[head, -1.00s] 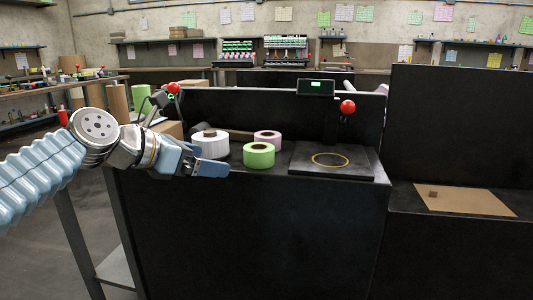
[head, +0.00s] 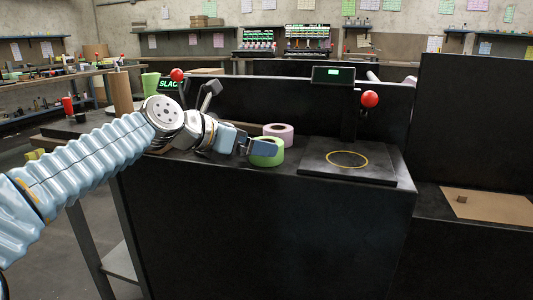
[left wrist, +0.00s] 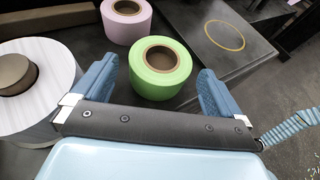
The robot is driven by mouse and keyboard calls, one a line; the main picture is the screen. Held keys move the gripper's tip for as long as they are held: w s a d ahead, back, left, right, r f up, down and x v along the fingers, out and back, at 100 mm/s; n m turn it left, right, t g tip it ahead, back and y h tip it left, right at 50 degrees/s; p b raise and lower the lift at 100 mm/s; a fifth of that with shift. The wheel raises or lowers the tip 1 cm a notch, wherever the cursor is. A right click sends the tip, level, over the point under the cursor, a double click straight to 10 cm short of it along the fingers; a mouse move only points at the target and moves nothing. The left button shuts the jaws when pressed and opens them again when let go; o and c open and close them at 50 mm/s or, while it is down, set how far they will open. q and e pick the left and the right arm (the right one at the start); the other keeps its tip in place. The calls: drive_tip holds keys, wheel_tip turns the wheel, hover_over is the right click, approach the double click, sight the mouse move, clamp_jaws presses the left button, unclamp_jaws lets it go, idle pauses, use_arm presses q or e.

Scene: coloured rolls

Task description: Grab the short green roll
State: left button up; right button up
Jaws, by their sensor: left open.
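The short green roll (head: 268,158) stands upright on the black counter, partly hidden behind my left gripper in the head view. In the left wrist view the green roll (left wrist: 160,84) sits between and just ahead of the two blue fingers, with the brown core facing up. My left gripper (left wrist: 158,88) is open and empty. In the head view my left gripper (head: 262,146) reaches in from the left over the counter at the roll. My right gripper is not in view.
A pink roll (head: 279,131) stands just behind the green one. A white roll (left wrist: 42,90) stands close beside the left finger. A black plate with a yellow ring (head: 346,160) lies to the right, below a red ball (head: 369,99) on a post.

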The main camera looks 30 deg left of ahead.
use_arm(q)
drive_tip(key=b+x, duration=0.1)
drive_tip(key=x, duration=0.4)
drive_tip(key=shift+s+f, duration=0.15)
drive_tip(key=shift+c, duration=0.3)
drive_tip(key=c, duration=0.8)
